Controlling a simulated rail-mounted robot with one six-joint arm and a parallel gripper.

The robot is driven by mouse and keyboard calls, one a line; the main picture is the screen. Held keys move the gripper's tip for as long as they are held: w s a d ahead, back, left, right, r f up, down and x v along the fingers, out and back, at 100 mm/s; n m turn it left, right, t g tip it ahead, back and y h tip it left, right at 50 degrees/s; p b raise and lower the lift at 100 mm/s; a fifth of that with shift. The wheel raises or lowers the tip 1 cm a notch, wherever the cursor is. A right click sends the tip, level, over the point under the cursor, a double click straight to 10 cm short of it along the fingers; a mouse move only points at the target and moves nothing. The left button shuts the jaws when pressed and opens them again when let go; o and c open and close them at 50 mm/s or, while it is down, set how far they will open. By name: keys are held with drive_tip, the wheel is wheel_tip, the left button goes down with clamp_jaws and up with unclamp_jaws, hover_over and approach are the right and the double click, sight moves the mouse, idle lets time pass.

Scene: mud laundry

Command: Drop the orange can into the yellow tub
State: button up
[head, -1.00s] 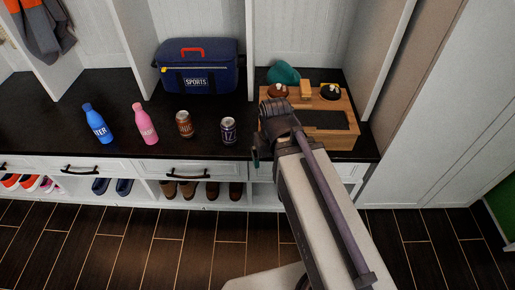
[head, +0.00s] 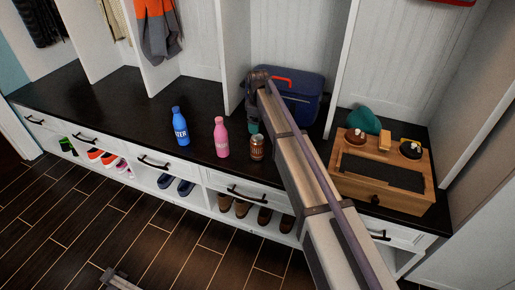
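The orange can (head: 257,147), brownish-orange with a pale top, stands upright on the dark bench top (head: 100,104), just right of the pink bottle. No yellow tub is visible.
A blue bottle (head: 180,126) and a pink bottle (head: 221,137) stand left of the can. A blue sports bag (head: 300,95) is behind my arm. A wooden box (head: 400,196) with small items sits right, a teal object (head: 363,120) behind it. The left bench top is clear.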

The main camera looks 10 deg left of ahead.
sight(259, 137)
wheel_tip(259, 137, down, 11)
drive_tip(key=b, duration=1.1)
drive_tip(key=shift+d+f, duration=0.1)
drive_tip(key=shift+f, duration=0.05)
drive_tip(key=shift+r, duration=0.25)
drive_tip(key=c, duration=1.1)
drive_tip(key=shift+o, duration=0.2)
wheel_tip(259, 137, up, 10)
drive_tip(key=p, duration=1)
drive_tip(key=shift+r+p, duration=0.2)
drive_tip(key=shift+p, duration=0.2)
